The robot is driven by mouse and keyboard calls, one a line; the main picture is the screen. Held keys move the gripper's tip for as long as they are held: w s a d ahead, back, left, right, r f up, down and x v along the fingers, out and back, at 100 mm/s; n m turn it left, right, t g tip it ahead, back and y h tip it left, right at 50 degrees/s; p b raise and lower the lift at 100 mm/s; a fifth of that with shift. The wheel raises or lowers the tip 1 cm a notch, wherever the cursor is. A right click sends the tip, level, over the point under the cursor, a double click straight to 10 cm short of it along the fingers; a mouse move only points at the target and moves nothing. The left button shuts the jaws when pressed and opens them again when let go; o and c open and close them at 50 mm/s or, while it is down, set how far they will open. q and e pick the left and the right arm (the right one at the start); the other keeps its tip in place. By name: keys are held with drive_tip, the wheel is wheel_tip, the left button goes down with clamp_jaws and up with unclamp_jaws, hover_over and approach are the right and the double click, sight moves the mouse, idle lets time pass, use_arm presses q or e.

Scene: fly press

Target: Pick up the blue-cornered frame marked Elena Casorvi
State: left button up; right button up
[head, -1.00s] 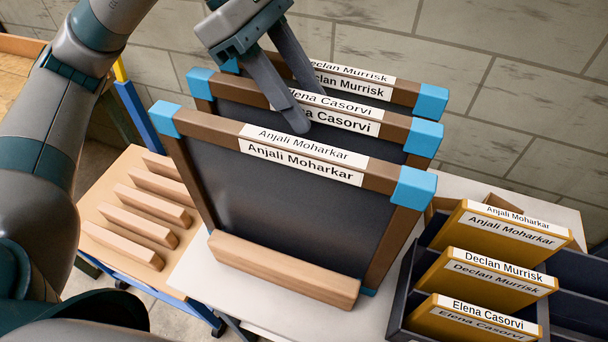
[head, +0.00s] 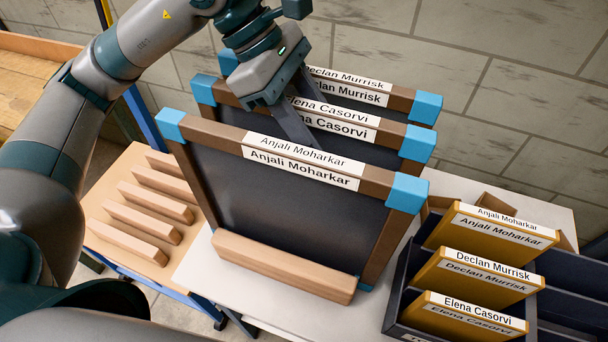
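The Elena Casorvi frame (head: 386,133) is the middle of three upright framed boards, with a brown wooden bar, blue corners and a white name label. My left gripper (head: 302,112) reaches down from above at the left end of its label. One finger is in front of the top bar, in the gap behind the Anjali Moharkar frame (head: 376,180). The other finger is behind the bar, partly hidden. The fingers look spread about the bar; the fingertips' contact is hidden. The Declan Murrisk frame (head: 400,103) stands behind. My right gripper is out of view.
A wooden block (head: 285,266) stands along the foot of the front frame on the white table (head: 197,262). A side table at left holds several wooden bars (head: 147,212). At right, a dark rack (head: 402,283) holds yellow named blocks. A block wall is behind.

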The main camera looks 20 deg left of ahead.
use_arm(q)
drive_tip(key=shift+c, duration=0.3)
clamp_jaws()
idle(1.3)
